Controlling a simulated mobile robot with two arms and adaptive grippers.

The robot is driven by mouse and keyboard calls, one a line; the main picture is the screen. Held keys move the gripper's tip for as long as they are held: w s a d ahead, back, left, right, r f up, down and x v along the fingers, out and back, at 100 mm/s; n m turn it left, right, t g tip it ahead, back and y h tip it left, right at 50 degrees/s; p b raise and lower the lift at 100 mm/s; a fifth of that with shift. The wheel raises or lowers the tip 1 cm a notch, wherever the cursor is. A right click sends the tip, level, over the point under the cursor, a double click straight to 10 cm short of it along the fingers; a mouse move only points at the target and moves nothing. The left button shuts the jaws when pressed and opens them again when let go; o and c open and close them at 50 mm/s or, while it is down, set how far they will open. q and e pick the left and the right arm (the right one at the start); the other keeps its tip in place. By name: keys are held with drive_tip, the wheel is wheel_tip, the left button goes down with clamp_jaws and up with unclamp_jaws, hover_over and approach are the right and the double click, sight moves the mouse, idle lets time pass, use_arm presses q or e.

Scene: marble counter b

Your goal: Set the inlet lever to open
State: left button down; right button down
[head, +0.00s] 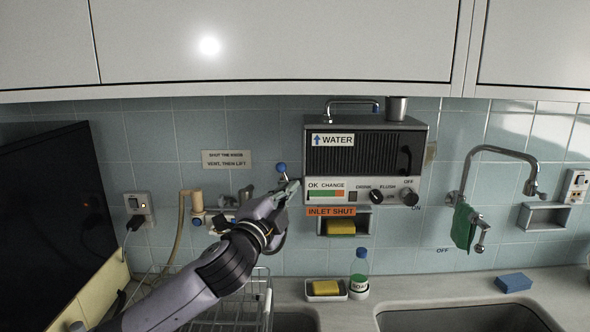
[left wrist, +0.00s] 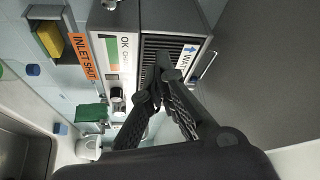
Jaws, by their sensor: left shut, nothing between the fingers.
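A water unit (head: 366,150) hangs on the tiled wall, with an orange "INLET SHUT" label (head: 330,211) at its lower left. A lever with a blue ball knob (head: 281,167) stands upright just left of the unit; its lower part is hidden behind my gripper. My left gripper (head: 291,186) is shut and empty, just below and right of the blue knob, by the unit's left edge. I cannot tell whether it touches the lever. In the left wrist view its fingers (left wrist: 158,78) meet in front of the unit's grille (left wrist: 165,50); the blue knob does not show clearly there.
A second valve with a blue end (head: 197,221) and a hose is farther left. A sign (head: 227,159) is on the wall. A dish rack (head: 238,305), soap bottle (head: 359,273) and sponge tray (head: 326,289) are below. A tap (head: 500,152) is at the right.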

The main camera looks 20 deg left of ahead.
sight(286, 176)
use_arm(q)
drive_tip(key=p+x, duration=0.1)
drive_tip(key=x, duration=0.3)
drive_tip(key=p+x, duration=0.2)
drive_tip(key=x, duration=0.3)
drive_tip(key=shift+r, duration=0.25)
drive_tip(key=a, duration=0.1)
drive_tip(key=w+a+f+p, duration=0.1)
drive_tip(key=a, duration=0.1)
drive_tip(key=shift+w+a+f, duration=0.2)
drive_tip(key=shift+a, duration=0.05)
drive_tip(key=shift+s+a, duration=0.1)
